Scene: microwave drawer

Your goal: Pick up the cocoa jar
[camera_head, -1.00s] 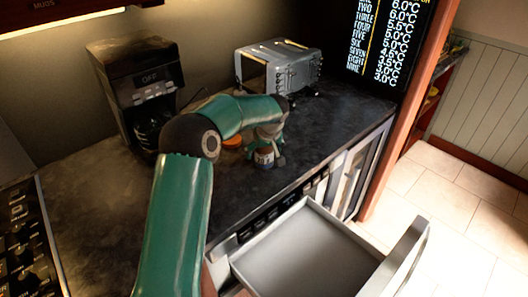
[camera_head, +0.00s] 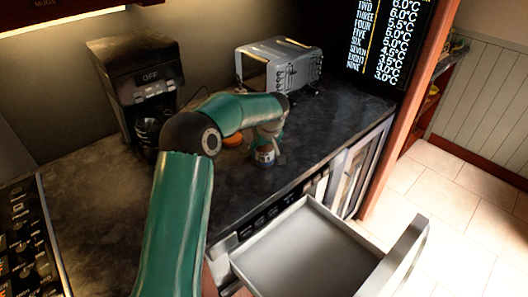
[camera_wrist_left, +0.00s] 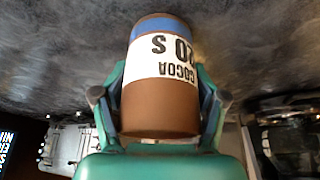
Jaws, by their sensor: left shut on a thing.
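The cocoa jar (camera_head: 264,155) is a small brown jar with a white label and a blue band, near the middle of the counter in the head view. In the left wrist view the jar (camera_wrist_left: 160,100) fills the middle, and its label reads COCOA 20 S upside down. My left gripper (camera_wrist_left: 158,95) has a finger on each side of the jar and is shut on it. In the head view my left gripper (camera_head: 271,142) partly covers the jar. I cannot tell whether the jar's base touches the counter. My right gripper is not in view.
A coffee maker (camera_head: 150,75) stands at the back left and a silver toaster (camera_head: 290,68) at the back. An orange round thing (camera_head: 232,140) lies left of the jar, partly behind my arm. An open drawer (camera_head: 305,255) sticks out below the counter front (camera_head: 225,190).

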